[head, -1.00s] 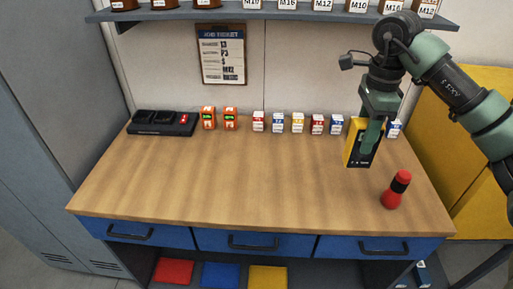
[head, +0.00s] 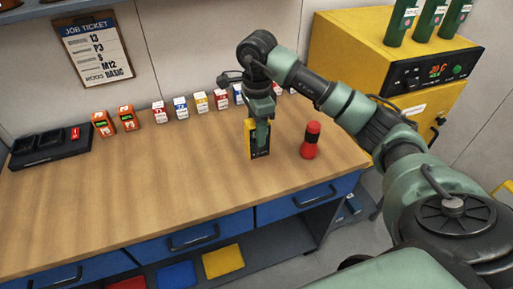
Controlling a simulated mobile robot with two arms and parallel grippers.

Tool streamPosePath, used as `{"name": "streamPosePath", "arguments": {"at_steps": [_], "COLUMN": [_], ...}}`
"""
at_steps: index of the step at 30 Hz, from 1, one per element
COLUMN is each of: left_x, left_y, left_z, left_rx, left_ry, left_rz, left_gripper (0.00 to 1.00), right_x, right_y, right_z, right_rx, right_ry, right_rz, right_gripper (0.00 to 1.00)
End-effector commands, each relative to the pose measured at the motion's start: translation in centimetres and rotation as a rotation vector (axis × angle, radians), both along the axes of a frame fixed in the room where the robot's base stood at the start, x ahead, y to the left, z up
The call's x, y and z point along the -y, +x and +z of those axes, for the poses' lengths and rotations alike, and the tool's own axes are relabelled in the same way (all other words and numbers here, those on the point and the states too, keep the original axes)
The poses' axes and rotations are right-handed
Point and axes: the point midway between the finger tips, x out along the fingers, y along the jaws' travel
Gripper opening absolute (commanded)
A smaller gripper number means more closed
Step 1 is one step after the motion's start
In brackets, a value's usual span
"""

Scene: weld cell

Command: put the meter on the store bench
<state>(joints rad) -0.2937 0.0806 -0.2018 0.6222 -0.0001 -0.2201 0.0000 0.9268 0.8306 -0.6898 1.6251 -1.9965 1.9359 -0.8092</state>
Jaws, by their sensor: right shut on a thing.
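The meter (head: 249,142), a yellow and black box, is upright at the right part of the store bench (head: 180,180). My right gripper (head: 261,128) is shut on it from above. The meter's lower end appears at or just above the wooden top; I cannot tell whether it touches. The fingers hide part of its face. My left gripper is not in view.
A red and black bottle-like object (head: 310,142) stands close to the right of the meter. Several small boxes (head: 201,101), two orange devices (head: 126,118) and a black charger tray (head: 48,150) line the back. The bench's middle and front left are clear. A yellow oven (head: 395,60) stands at the right.

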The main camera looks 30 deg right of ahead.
Motion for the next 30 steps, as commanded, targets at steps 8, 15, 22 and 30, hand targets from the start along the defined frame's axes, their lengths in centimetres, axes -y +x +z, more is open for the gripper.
{"name": "streamPosePath", "arguments": {"at_steps": [8,15,22,30], "left_x": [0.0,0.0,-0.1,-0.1], "left_y": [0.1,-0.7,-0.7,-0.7], "left_z": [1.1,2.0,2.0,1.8], "left_rx": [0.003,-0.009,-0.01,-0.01], "left_ry": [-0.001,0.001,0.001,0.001], "left_rz": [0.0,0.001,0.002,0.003], "left_gripper": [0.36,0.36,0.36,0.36], "right_x": [0.0,0.0,0.0,0.0], "right_y": [0.0,-0.1,0.0,0.0], "right_z": [-3.3,-5.9,-7.2,-7.4], "right_rx": [0.001,-0.003,0.003,0.002], "right_ry": [0.0,0.001,-0.001,0.0], "right_rz": [-0.001,0.0,0.0,0.0], "right_gripper": [0.0,0.0,0.0,0.6]}}
